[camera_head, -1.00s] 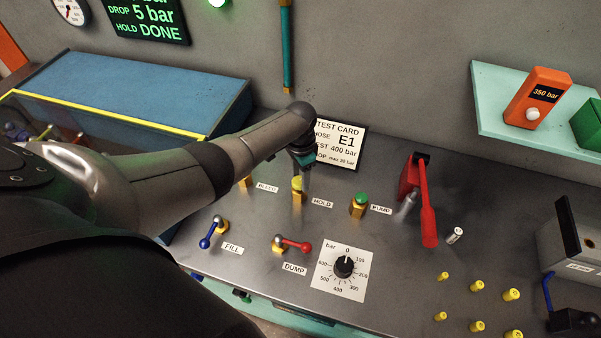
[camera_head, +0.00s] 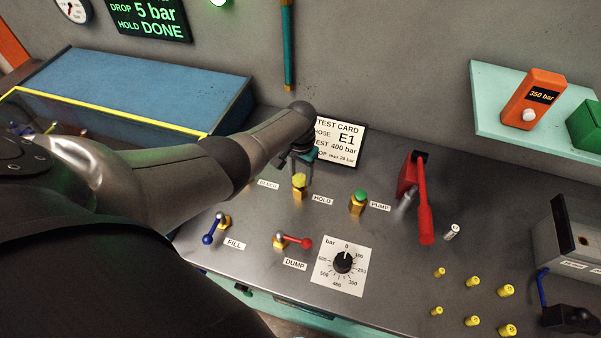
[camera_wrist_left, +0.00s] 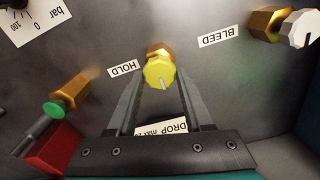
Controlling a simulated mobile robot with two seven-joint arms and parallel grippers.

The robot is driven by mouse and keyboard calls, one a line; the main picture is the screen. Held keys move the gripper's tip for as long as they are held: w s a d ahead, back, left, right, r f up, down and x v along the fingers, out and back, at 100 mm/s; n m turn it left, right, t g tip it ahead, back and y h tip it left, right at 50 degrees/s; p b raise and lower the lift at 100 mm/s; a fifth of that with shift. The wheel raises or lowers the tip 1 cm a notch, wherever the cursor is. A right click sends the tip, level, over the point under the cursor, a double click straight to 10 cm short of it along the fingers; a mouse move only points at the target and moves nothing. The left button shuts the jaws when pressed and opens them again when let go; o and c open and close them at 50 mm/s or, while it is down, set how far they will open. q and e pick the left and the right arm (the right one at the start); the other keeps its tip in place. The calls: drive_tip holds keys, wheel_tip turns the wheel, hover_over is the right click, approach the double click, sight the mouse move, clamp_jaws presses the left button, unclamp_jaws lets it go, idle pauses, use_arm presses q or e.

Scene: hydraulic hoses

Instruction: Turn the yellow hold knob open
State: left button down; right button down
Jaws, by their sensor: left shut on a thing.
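The yellow hold knob (camera_head: 299,180) stands on its brass body on the panel, beside the HOLD label (camera_head: 322,200). In the left wrist view the knob (camera_wrist_left: 159,73) shows its round face with a short pale mark pointing down toward the gripper's base. My left gripper (camera_wrist_left: 159,88) has one finger on each side of the knob and is shut on it. In the head view the left gripper (camera_head: 301,166) reaches the knob from behind, partly hidden by its own wrist. My right gripper is not in view.
The white bleed knob (camera_wrist_left: 302,28) is on one side and the green pump button (camera_head: 361,196) on the other. Nearby stand the test card (camera_head: 342,143), the blue fill lever (camera_head: 212,230), the red dump lever (camera_head: 297,241) and the red pump handle (camera_head: 424,208).

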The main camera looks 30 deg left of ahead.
sight(300, 177)
use_arm(q)
drive_tip(key=shift+c, duration=1.5)
unclamp_jaws()
drive_tip(key=shift+r, duration=0.1)
wheel_tip(300, 177, up, 5)
drive_tip(key=p, duration=0.2)
drive_tip(key=shift+r+p, duration=0.2)
drive_tip(key=shift+p, duration=0.2)
wheel_tip(300, 177, up, 10)
drive_tip(key=shift+f, duration=0.15)
